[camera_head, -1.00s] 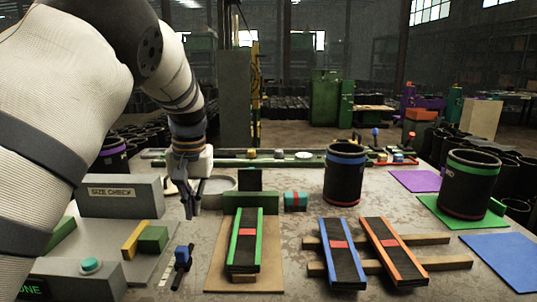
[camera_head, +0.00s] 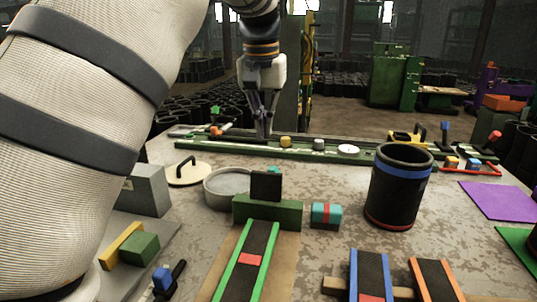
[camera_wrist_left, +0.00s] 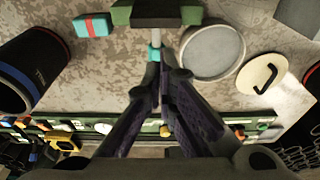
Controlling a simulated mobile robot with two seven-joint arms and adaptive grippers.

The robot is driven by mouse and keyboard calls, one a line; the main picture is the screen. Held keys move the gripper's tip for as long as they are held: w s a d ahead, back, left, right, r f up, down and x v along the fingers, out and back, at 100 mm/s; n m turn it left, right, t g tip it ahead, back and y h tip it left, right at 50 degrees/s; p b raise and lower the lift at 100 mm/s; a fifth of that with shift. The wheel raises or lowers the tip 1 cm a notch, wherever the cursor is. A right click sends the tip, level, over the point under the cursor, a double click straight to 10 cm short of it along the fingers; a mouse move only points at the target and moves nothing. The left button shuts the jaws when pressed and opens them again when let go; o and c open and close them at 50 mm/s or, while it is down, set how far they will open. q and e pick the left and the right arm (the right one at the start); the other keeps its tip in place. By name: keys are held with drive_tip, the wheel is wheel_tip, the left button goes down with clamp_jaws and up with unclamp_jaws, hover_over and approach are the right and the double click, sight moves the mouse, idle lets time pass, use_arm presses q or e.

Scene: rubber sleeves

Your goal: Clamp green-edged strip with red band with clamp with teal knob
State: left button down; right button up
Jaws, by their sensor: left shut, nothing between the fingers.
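The green-edged strip (camera_head: 247,262) is dark with a red band across its middle and lies on a tan board. Its far end meets a green block (camera_head: 285,213) with an upright black plate (camera_head: 266,187). A small teal piece (camera_head: 274,170) peeks out behind the plate, and a teal knob (camera_wrist_left: 154,54) shows by my fingertips in the wrist view. My right gripper is out of view.
A blue-knobbed clamp (camera_head: 165,281) lies left of the strip. A round grey dish (camera_head: 227,187), a teal-and-red box (camera_head: 326,215) and a tall blue-banded sleeve (camera_head: 397,188) stand around the plate. A green rail (camera_head: 230,151) runs along the back edge.

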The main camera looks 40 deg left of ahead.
sight(270, 180)
use_arm(q)
drive_tip(key=f, duration=0.3)
drive_tip(key=w+f, duration=0.1)
drive_tip(key=f, duration=0.5)
drive_tip(key=shift+w+a+f, duration=0.3)
drive_tip(key=shift+a+f, duration=0.05)
drive_tip(key=shift+a, duration=0.05)
